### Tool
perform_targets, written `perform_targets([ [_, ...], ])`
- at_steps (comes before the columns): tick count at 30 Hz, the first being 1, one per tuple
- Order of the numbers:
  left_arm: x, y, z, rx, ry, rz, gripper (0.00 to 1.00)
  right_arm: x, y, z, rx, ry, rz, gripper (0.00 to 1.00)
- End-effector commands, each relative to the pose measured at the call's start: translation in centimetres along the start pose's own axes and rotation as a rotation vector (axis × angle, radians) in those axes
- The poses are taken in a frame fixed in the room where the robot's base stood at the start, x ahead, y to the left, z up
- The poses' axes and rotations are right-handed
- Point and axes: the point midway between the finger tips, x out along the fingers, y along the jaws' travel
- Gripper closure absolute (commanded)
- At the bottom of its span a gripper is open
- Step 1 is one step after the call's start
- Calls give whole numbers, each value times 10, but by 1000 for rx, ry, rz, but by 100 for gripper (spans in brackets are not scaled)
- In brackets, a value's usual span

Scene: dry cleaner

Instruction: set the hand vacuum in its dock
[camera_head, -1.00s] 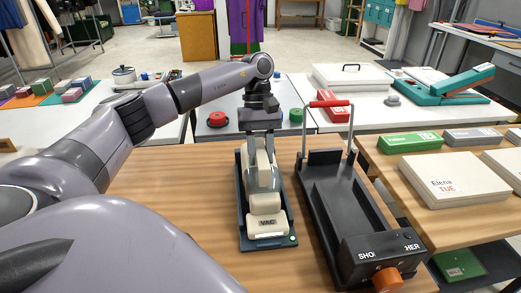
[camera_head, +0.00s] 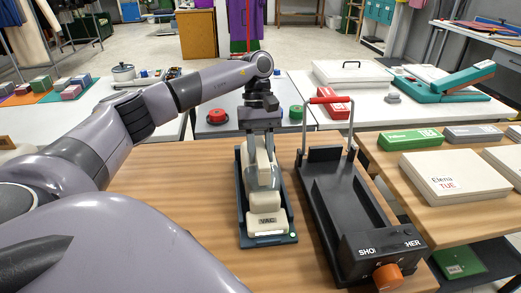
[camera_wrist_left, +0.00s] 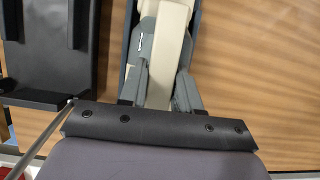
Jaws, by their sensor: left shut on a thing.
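The cream hand vacuum (camera_head: 264,204), marked VAC, lies lengthwise in the dark blue dock (camera_head: 246,227) on the wooden table. My left gripper (camera_head: 262,181) reaches down from above and is shut on the vacuum's body. In the left wrist view the gripper's grey fingers (camera_wrist_left: 160,80) sit on both sides of the cream vacuum (camera_wrist_left: 165,22). The dock's dark wall (camera_wrist_left: 129,40) shows beside it there. The gripper hides part of the vacuum, and I cannot tell whether it rests fully on the dock floor. My right gripper is not in view.
A black tray-like device (camera_head: 345,205) with a red handle and an orange knob stands close to the right of the dock. White boxes (camera_head: 455,175) and a green box (camera_head: 411,139) lie on the right table. Bare wood is free left of the dock.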

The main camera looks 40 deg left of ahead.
Motion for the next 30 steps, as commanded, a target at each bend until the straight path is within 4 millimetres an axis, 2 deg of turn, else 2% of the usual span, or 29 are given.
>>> perform_targets([
  [1, -2, 1, 1, 2, 0, 3, 58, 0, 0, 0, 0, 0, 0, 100],
  [3, -2, 1, 1, 2, 0, 3, 38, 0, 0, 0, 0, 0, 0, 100],
  [11, 1, 0, 0, -1, 0, -2, 38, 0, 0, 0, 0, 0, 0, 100],
  [14, -4, 0, 0, -1, 1, 0, 38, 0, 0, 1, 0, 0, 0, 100],
  [24, -59, 1, 1, 1, 1, 3, 38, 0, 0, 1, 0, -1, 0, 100],
  [30, -72, 0, 0, 1, 0, 2, 38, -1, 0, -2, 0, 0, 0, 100],
])
